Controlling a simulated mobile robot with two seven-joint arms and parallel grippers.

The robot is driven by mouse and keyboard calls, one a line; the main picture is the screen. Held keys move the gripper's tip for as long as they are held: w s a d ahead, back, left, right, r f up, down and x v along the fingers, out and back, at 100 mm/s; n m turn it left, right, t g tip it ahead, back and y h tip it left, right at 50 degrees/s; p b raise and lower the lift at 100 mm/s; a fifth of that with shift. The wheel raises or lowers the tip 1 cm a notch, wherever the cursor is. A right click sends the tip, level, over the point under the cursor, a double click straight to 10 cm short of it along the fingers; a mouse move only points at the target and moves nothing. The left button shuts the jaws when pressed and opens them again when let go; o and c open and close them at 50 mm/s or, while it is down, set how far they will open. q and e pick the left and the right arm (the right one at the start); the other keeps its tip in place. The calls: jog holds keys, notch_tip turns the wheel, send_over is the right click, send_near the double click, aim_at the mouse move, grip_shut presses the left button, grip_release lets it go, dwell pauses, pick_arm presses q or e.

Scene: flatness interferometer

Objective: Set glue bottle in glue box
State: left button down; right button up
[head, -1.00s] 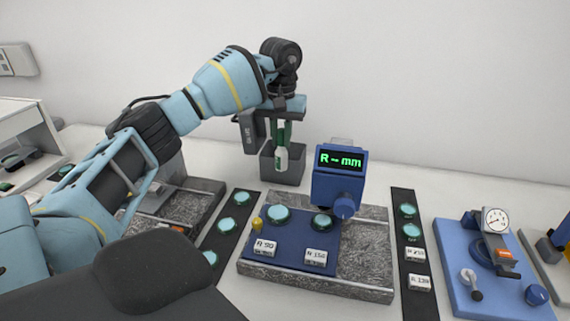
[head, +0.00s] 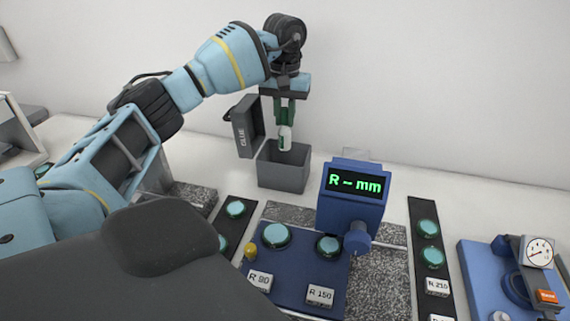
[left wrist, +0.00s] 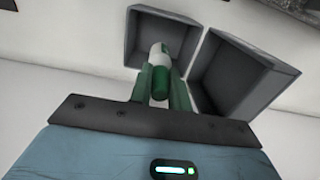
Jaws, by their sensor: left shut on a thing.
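The glue bottle (head: 285,139) is small and white with green. My left gripper (head: 285,120) is shut on it and holds it upright, pointing down. The glue box (head: 283,178) is a grey open-topped box on the table against the back wall. Its lid (head: 243,128), marked GLUE, stands open at the left. In the head view the bottle's lower end overlaps the box's opening; I cannot tell how far in it reaches. The left wrist view shows the bottle (left wrist: 161,55) between the green fingers, in front of two grey hollow shapes. My right gripper is not in view.
A blue gauge with a green display (head: 353,190) stands to the right of the box. Round teal discs lie on a dark strip (head: 236,225) at front left and another (head: 430,260) at right. A blue dial stand (head: 510,270) is at far right.

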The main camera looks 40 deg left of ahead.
aim_at(284, 149)
pick_arm(q)
jog(key=shift+f+p, duration=0.4)
jog(key=shift+f, duration=4.55)
jog(key=shift+f, duration=0.15)
jog(key=c, duration=1.3)
grip_release()
notch_tip(284, 149, up, 12)
jog(key=shift+r+b, duration=0.15)
jog(key=shift+b, duration=0.35)
